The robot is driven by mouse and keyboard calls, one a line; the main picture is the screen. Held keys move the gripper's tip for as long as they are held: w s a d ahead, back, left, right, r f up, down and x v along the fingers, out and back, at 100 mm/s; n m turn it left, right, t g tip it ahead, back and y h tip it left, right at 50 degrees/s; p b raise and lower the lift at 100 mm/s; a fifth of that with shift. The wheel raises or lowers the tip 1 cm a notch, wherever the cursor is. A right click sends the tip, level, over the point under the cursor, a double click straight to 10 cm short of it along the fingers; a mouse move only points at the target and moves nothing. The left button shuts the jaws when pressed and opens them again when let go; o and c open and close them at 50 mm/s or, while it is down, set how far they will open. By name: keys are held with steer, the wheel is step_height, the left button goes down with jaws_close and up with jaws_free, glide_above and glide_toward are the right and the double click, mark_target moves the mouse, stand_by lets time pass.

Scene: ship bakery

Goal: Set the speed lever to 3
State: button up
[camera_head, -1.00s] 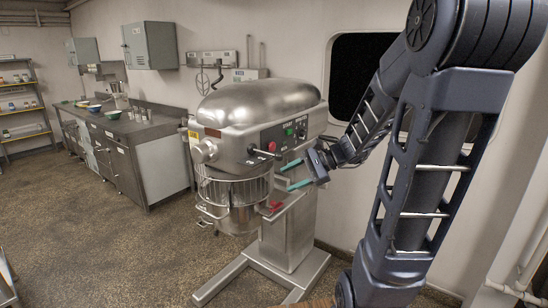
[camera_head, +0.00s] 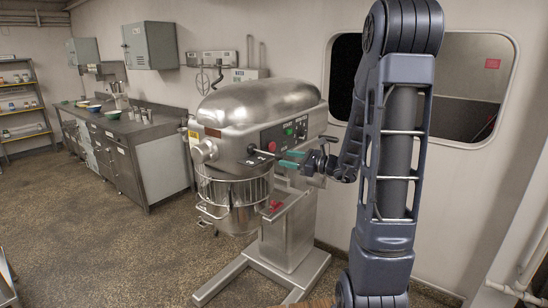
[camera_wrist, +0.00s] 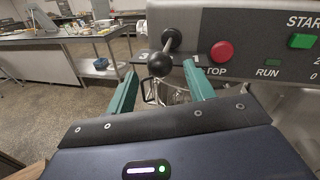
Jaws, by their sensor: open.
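The big steel mixer (camera_head: 262,105) stands in the middle of the head view. Its speed lever, a short rod with a black ball knob (camera_head: 251,149), sticks out of the front side left of the red stop button (camera_head: 272,146). In the wrist view the black knob (camera_wrist: 160,64) is large, and its rod runs up to a dark hub (camera_wrist: 172,38). My gripper (camera_head: 285,159) has teal fingers and is at the lever. In the wrist view my gripper (camera_wrist: 160,85) is open, with one finger on each side of the knob. Contact cannot be told.
The wire bowl guard (camera_head: 232,185) and bowl lie below the lever. A steel counter (camera_head: 140,125) stands at the back left. The floor at left is clear.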

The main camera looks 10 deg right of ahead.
mark_target(274, 155)
steer(key=x, duration=0.6)
steer(key=shift+w+a, duration=0.15)
steer(key=shift+a, duration=0.1)
jaws_close()
steer(key=shift+s+a+m+t+h, duration=0.4)
steer(key=shift+a+m+t+h, duration=0.2)
steer(key=shift+m+t+h, duration=0.2)
steer(key=shift+s+a+m+t+h, duration=0.4)
steer(key=shift+a+m+t+h, duration=0.25)
steer(key=shift+t, duration=0.25)
steer(key=shift+d, duration=0.1)
jaws_free()
